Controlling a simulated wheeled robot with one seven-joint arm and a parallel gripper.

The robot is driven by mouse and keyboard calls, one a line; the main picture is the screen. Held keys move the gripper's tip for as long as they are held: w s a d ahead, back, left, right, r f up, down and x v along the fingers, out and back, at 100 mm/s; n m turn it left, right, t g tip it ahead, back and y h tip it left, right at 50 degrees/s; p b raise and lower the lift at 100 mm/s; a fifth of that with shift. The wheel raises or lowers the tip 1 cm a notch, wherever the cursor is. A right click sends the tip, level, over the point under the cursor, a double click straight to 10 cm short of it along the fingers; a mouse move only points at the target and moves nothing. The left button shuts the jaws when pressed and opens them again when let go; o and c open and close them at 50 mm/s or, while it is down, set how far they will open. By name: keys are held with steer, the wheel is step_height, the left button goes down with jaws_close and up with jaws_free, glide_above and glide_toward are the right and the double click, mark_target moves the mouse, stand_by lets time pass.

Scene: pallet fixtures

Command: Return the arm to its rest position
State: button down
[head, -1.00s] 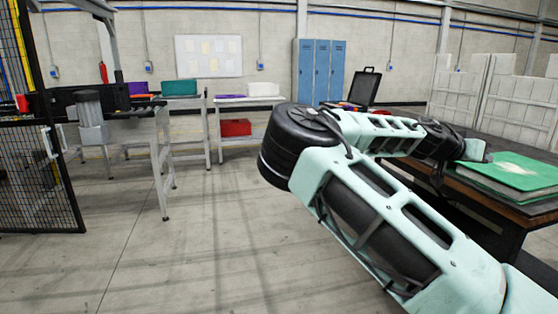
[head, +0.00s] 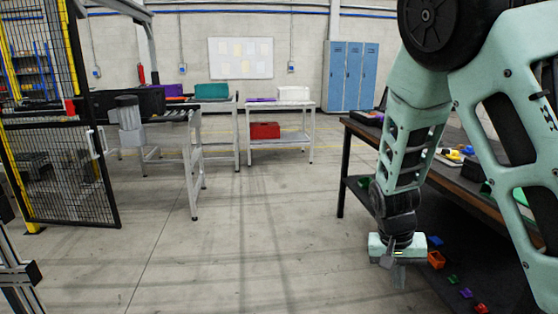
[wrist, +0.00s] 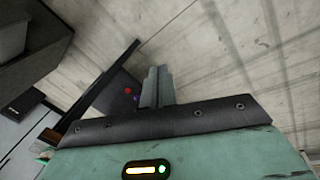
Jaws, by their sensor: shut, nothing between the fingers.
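My arm, pale green with black joints, comes in from the right of the head view and bends down. My gripper (head: 398,275) hangs at its end, pointing toward the floor in front of the workbench (head: 345,170). In the wrist view my gripper's fingers (wrist: 157,88) stand together, with nothing between them. They are over bare concrete floor and the edge of a dark shelf, touching nothing that I can see.
A fenced cell (head: 60,170) stands at left. A trolley with a red box (head: 265,130) and blue lockers (head: 350,76) are behind. The middle floor is clear.

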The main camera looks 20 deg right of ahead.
steer(key=s+a+r+n+y+p, duration=0.1)
steer(key=s+a+r+n, duration=0.15)
steer(key=a, duration=0.35)
steer(key=s+a+r+n+y+p, duration=0.1)
steer(key=a+r+n, duration=0.15)
steer(key=a, duration=0.35)
steer(key=s+a+r+n+t+y+p, duration=0.1)
steer(key=s+a+r+n+p, duration=0.1)
steer(key=s+a+r+n, duration=0.7)
steer(key=s+a+r, duration=0.2)
steer(key=s+a, duration=0.1)
steer(key=s, duration=0.2)
steer(key=shift+d, duration=0.15)
